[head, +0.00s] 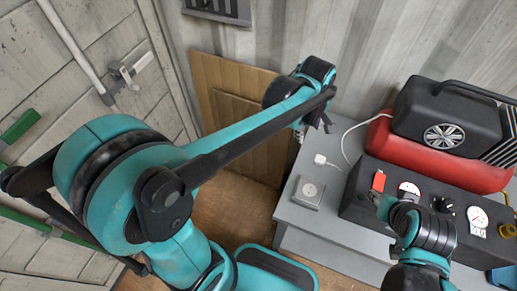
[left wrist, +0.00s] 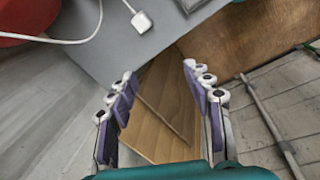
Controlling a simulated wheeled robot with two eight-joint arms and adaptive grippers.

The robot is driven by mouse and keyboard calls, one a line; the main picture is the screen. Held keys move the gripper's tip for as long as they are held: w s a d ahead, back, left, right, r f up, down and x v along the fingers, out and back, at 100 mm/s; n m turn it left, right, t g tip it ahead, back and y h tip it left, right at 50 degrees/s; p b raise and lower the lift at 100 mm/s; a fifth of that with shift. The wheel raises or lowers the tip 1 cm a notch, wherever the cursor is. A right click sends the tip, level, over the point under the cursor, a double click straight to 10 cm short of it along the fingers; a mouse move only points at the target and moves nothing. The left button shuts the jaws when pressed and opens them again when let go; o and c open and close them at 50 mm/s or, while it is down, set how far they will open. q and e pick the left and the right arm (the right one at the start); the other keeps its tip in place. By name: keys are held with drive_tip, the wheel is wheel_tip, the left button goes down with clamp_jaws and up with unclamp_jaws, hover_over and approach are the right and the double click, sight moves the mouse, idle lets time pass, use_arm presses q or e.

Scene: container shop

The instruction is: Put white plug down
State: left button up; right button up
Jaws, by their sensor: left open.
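The white plug (head: 320,159) lies on the grey table (head: 330,228) near its left back edge, with its white cable running right. It also shows in the left wrist view (left wrist: 141,21), apart from my fingers. A grey socket box (head: 309,192) stands on the table just in front of the plug. My left gripper (head: 323,122) is beyond the table's left back edge, apart from the plug. In the left wrist view its fingers (left wrist: 159,85) are spread and nothing is between them. My right gripper (head: 382,204) is by the black control panel, mostly hidden; its jaws cannot be made out.
The black panel (head: 354,206) with a red switch (head: 378,181) and gauges takes up the table's right side. A red container (head: 377,137) and a black generator-like case (head: 445,115) stand behind it. Wooden boards (head: 222,88) lean on the wall. The table's front left is clear.

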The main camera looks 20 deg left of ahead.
use_arm(q)
drive_tip(key=s+a+r+m+t, duration=0.1)
drive_tip(key=s+a+m+t, duration=0.4)
drive_tip(key=s+a+m, duration=0.6)
drive_tip(key=s+m, duration=0.1)
drive_tip(key=s, duration=0.2)
drive_tip(key=shift+r+m, duration=0.25)
drive_tip(key=shift+m, duration=0.05)
drive_tip(key=shift+s, duration=0.1)
idle(0.4)
